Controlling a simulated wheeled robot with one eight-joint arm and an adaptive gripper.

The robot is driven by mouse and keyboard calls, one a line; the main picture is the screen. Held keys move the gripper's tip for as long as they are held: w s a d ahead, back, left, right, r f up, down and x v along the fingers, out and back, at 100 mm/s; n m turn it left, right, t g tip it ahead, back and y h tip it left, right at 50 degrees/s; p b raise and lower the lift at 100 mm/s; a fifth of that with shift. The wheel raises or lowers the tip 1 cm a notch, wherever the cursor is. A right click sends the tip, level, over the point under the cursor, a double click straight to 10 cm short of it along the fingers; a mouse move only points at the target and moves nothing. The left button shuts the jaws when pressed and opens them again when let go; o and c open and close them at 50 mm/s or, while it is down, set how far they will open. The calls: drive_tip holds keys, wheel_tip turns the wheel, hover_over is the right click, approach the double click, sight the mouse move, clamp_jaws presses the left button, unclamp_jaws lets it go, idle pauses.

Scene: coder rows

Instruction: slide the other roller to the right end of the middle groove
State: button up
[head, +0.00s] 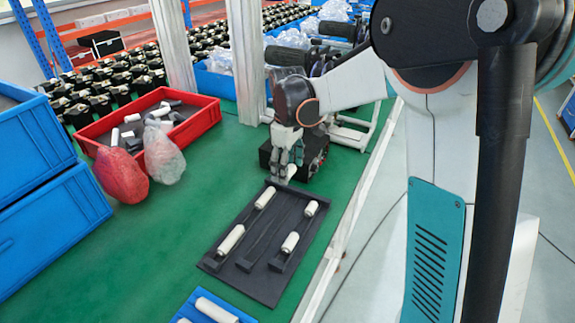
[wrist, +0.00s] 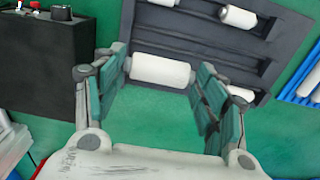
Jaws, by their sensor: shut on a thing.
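My gripper (head: 286,178) is above the far end of the black grooved tray (head: 262,285). It is shut on a white roller (wrist: 160,71), which spans the space between the finger pads in the wrist view; only a little of it shows in the head view (head: 291,170). It overlaps the tray's edge in the wrist view; I cannot tell its height. The left groove holds two white rollers (head: 265,197) (head: 231,239). The right groove holds two more (head: 311,208) (head: 290,242). The middle groove (head: 262,236) between them looks empty. In the wrist view a finger partly hides one roller (wrist: 240,93).
A black box (head: 265,155) stands just beyond the tray, by my gripper. A blue tray with a roller (head: 216,311) is at the near side. A red crate (head: 205,119) and red and clear bags (head: 122,176) are at the left. The green table between is clear.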

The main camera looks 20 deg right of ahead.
drive_tip(key=shift+f+b, duration=3.9)
drive_tip(key=shift+f, duration=2.4)
drive_tip(key=shift+w+d+r, duration=0.2)
drive_tip(key=shift+w+d, duration=0.4)
drive_tip(key=shift+w, duration=0.05)
drive_tip(key=shift+c, duration=0.4)
drive_tip(key=o, duration=1)
drive_tip(key=shift+d, duration=0.1)
drive_tip(key=shift+o, duration=0.8)
drive_tip(key=shift+w+d+f, duration=0.15)
drive_tip(key=shift+w+d, duration=0.05)
drive_tip(key=shift+d, duration=0.05)
drive_tip(key=shift+s+a, duration=0.15)
drive_tip(key=shift+a, duration=0.1)
drive_tip(key=shift+r, duration=0.55)
wheel_tip(320, 180, up, 11)
drive_tip(key=shift+f, duration=0.1)
